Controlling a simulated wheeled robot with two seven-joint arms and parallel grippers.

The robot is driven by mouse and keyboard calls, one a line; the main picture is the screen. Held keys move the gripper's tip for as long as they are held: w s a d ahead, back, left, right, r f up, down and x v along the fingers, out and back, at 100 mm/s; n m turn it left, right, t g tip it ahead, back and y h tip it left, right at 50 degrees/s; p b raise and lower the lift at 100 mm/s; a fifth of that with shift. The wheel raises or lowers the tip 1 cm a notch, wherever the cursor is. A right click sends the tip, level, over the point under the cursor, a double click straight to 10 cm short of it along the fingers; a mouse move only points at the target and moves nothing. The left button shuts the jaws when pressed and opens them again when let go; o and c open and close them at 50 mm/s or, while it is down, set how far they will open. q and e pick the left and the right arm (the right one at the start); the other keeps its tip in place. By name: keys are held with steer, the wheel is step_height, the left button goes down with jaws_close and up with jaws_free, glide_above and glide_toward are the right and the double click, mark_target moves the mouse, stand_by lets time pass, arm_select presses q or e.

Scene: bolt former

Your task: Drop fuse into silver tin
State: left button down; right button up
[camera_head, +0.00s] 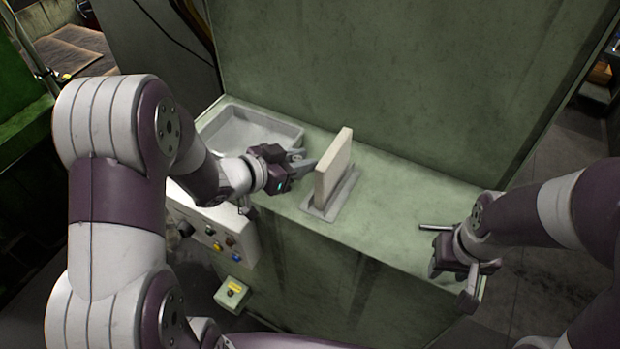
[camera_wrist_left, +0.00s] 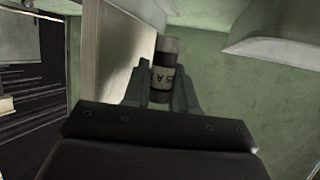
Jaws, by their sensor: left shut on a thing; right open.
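The silver tin (camera_head: 293,130) is a shallow rectangular tray at the back left of the green bench top. It also shows at the upper right of the left wrist view (camera_wrist_left: 285,42). My left gripper (camera_head: 308,163) is just right of the tin's near side, close to the upright board. It is shut on the fuse (camera_wrist_left: 164,68), a small cylinder with a dark end and a pale lettered band, seen between the fingers in the left wrist view. I cannot make the fuse out in the head view. My right gripper (camera_head: 456,285) is open at the bench's right front edge.
A pale upright board (camera_head: 334,167) stands in a grey base (camera_head: 325,210) mid-bench, right of my left gripper. A short metal rod (camera_head: 436,227) shows beside my right wrist. A control panel (camera_head: 215,232) with buttons is on the bench's front left. Bench top between board and right arm is clear.

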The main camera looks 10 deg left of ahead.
arm_select(q)
steer(key=f, duration=0.4)
steer(key=shift+a+f+p, duration=0.25)
steer(key=shift+a+p, duration=0.05)
steer(key=shift+d+f, duration=0.2)
steer(key=shift+d, duration=0.15)
steer(key=shift+a+f, duration=0.1)
steer(key=c, duration=1.2)
jaws_free()
steer(key=shift+a, duration=0.1)
